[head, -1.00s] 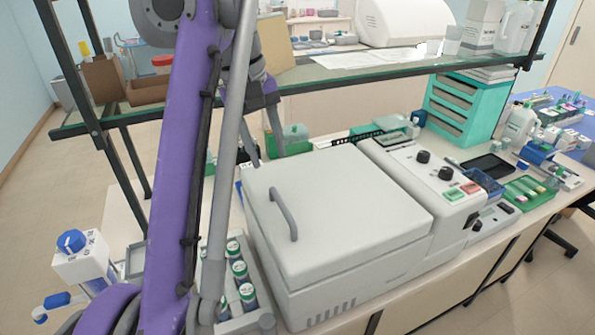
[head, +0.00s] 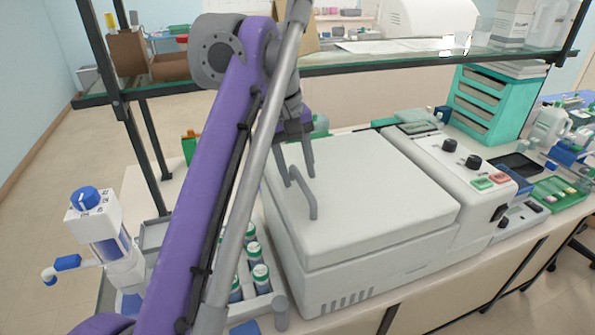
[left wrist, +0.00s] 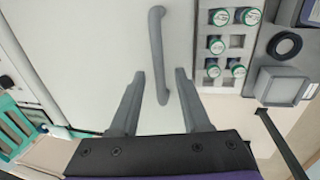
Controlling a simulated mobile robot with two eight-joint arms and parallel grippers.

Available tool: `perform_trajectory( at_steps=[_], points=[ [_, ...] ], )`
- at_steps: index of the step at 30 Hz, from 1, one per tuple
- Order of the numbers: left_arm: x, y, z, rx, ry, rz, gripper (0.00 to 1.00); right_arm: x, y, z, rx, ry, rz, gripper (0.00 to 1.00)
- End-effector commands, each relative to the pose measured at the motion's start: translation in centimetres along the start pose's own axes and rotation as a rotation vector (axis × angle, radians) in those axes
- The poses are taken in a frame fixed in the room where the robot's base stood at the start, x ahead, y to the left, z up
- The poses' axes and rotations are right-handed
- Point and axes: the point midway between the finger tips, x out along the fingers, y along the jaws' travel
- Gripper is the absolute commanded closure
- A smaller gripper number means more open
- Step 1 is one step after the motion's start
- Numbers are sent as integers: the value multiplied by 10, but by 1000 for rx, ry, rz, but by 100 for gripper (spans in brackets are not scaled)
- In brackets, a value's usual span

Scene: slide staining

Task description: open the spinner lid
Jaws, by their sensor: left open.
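The spinner (head: 350,255) is a large off-white box on the bench with its lid (head: 385,190) shut. A grey bar handle (head: 307,190) stands on the lid near its left edge. My left gripper (head: 297,178) is over the lid at the far end of the handle, with its fingers apart. In the left wrist view the lid (left wrist: 85,50) fills the upper left. The handle (left wrist: 157,50) runs up from between the two open fingertips (left wrist: 160,75); I cannot tell if either finger touches it. My right gripper is not in view.
A control panel (head: 455,165) is on the right. A glass shelf (head: 400,55) crosses above the back.

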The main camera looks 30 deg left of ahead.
Motion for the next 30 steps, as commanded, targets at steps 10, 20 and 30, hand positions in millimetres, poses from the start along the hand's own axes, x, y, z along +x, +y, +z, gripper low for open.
perform_trajectory(
  at_steps=[10, 20, 30],
  points=[
    [0, 0, 0, 0, 0, 0, 82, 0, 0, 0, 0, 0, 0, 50],
    [0, 0, 0, 0, 0, 0, 100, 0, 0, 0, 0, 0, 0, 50],
    [-1, 0, 0, 0, 0, 0, 100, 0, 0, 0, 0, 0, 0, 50]
  ],
)
